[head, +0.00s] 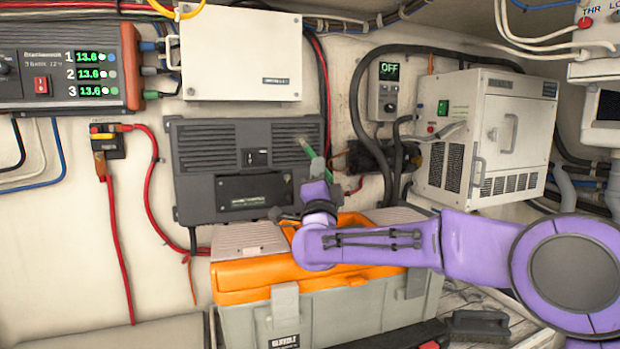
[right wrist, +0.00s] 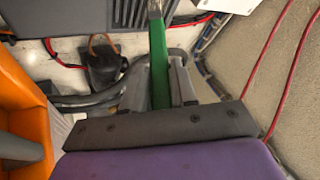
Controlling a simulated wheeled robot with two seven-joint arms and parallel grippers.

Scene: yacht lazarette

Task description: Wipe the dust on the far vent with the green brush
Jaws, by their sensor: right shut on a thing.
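My right gripper (head: 316,178) is shut on the green brush (right wrist: 160,65); its two fingers also show on either side of the handle in the right wrist view (right wrist: 161,85). In the head view the brush (head: 306,148) points up and left, its tip in front of the right-hand vent (head: 290,143) of a dark grey box. I cannot tell whether the tip touches the slats. A left-hand vent (head: 206,148) is on the same box. Which is the far vent is unclear, and I cannot make out dust on either. My left gripper is not in view.
A grey toolbox with orange trim (head: 250,278) stands below my right arm. A white vented unit (head: 490,135) is to the right, and a black hose (head: 357,95) loops between. Red cables (head: 115,240) hang at left. A dark brush-like object (head: 478,326) lies at lower right.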

